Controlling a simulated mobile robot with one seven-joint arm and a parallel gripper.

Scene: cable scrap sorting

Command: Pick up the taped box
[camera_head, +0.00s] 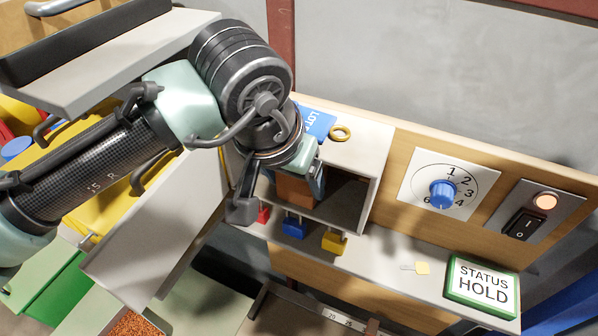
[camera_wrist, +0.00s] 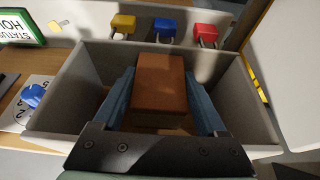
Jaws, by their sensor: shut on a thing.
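The taped box is a plain brown block (camera_head: 296,191) inside an open-fronted grey cubby (camera_head: 378,175). In the wrist view, the brown box (camera_wrist: 158,85) fills the middle between two blue fingers. No tape can be made out on it. My gripper (camera_head: 299,184) reaches into the cubby and is shut on the box; in the wrist view my gripper (camera_wrist: 160,95) has one finger against each side. The grey cubby wall (camera_wrist: 70,95) surrounds box and fingers. Whether the box is clear of the cubby floor cannot be told.
Red (camera_head: 263,215), blue (camera_head: 294,228) and yellow (camera_head: 334,242) padlock-like blocks line the cubby's front edge. A brass ring (camera_head: 340,133) and blue card (camera_head: 318,124) lie on top. A dial (camera_head: 443,194), switch (camera_head: 523,226) and STATUS HOLD sign (camera_head: 483,284) are at right.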

